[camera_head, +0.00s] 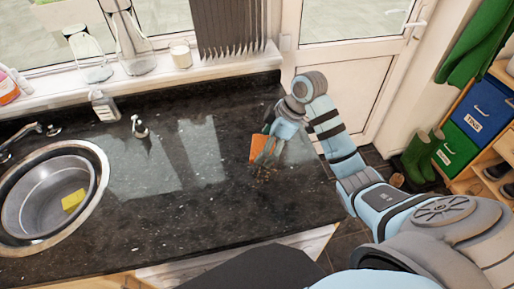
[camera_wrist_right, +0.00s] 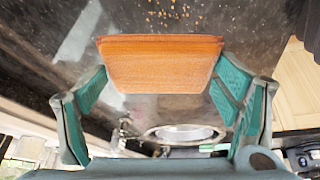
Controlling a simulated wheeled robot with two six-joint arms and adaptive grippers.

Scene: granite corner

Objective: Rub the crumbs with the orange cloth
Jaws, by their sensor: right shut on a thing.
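The orange cloth (camera_head: 257,148) is over the dark granite worktop near its right end. It looks like a folded block in the right wrist view (camera_wrist_right: 160,65). My right gripper (camera_head: 268,149) is shut on the cloth, with a green-padded finger at each side of it. Small tan crumbs (camera_head: 264,176) lie scattered on the worktop just in front of the cloth. The crumbs also show beyond the cloth's edge in the right wrist view (camera_wrist_right: 175,12). I cannot tell whether the cloth touches the worktop. My left gripper is not in view.
A round metal sink (camera_head: 100,165) with a yellow sponge (camera_head: 73,200) is at the left. Glassware and a candle (camera_head: 181,54) are on the sill. The worktop's middle is clear.

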